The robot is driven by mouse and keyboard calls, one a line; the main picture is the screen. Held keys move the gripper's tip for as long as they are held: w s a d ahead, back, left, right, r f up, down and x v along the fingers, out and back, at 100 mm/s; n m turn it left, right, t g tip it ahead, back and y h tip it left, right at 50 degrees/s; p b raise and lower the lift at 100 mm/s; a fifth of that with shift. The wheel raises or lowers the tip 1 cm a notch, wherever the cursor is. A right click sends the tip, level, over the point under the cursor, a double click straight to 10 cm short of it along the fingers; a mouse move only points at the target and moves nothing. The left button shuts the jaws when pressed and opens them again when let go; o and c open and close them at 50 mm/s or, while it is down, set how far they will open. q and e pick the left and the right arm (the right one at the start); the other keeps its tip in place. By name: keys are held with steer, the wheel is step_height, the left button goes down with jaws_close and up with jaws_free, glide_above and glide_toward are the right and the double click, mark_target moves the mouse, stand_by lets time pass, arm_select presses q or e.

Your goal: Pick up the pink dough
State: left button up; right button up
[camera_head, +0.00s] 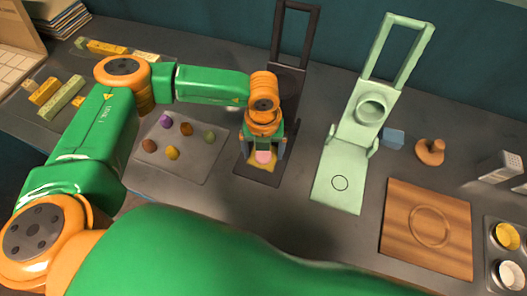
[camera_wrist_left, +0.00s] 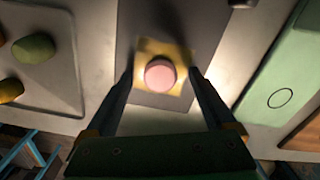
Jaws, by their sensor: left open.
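The pink dough (camera_head: 263,156) is a small round lump on a yellow square (camera_head: 251,163), which lies on the dark base plate of a press-like stand (camera_head: 262,174). In the left wrist view the pink dough (camera_wrist_left: 160,74) sits at the centre of the yellow square (camera_wrist_left: 147,49). My left gripper (camera_head: 265,154) is over it, pointing down, with its fingers apart on either side of the dough. In the left wrist view the open fingers (camera_wrist_left: 161,76) flank the yellow square and hold nothing. My right gripper is not in view.
A grey tray (camera_head: 190,166) with several coloured dough lumps lies left. A light green press (camera_head: 342,172) stands right, then a wooden board (camera_head: 427,228), a wooden stamp (camera_head: 430,152), a blue block (camera_head: 393,138) and a muffin tin (camera_head: 491,262). Yellow and green blocks (camera_head: 62,98) lie far left.

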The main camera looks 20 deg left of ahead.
arm_select(q)
jaws_close()
